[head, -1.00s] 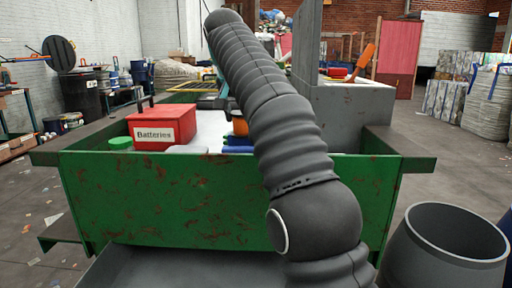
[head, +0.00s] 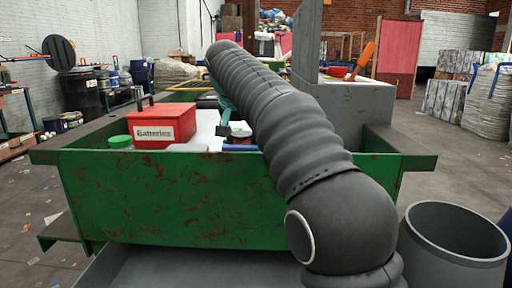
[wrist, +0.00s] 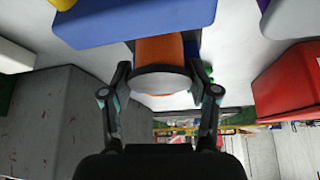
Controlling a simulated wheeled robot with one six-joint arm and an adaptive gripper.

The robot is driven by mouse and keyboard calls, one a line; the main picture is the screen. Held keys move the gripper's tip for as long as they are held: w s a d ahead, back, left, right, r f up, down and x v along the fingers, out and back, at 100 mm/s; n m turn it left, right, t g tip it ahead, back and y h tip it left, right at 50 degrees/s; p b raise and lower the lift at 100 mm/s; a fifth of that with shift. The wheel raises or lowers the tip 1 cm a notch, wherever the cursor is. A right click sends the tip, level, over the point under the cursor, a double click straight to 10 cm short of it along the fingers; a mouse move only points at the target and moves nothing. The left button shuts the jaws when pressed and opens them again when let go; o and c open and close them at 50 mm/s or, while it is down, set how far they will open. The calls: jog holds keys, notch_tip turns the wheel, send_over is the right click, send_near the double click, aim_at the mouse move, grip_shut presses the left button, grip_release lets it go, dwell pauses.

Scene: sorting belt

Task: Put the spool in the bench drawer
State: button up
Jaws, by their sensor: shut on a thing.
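The spool (wrist: 159,52), orange with a grey round end, is between the two fingers of my gripper (wrist: 162,78) in the wrist view. The fingers are shut on its sides. In the head view my gripper (head: 224,124) is over the white work surface behind the green panel, partly hidden by my arm; the spool is not clear there. A grey, shallow, open-topped space (head: 180,268) shows below the green panel in the foreground. I cannot tell for sure that it is the bench drawer.
A red Batteries box (head: 165,125) and a green-lidded thing (head: 120,141) stand left of my gripper. A blue block (wrist: 135,18) is close to the spool. The rusty green panel (head: 170,200) forms a raised edge. A grey bin (head: 453,245) stands at the right.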

jog(key=v, duration=0.9)
jog(key=shift+r, duration=0.25)
jog(key=shift+c, duration=1.3)
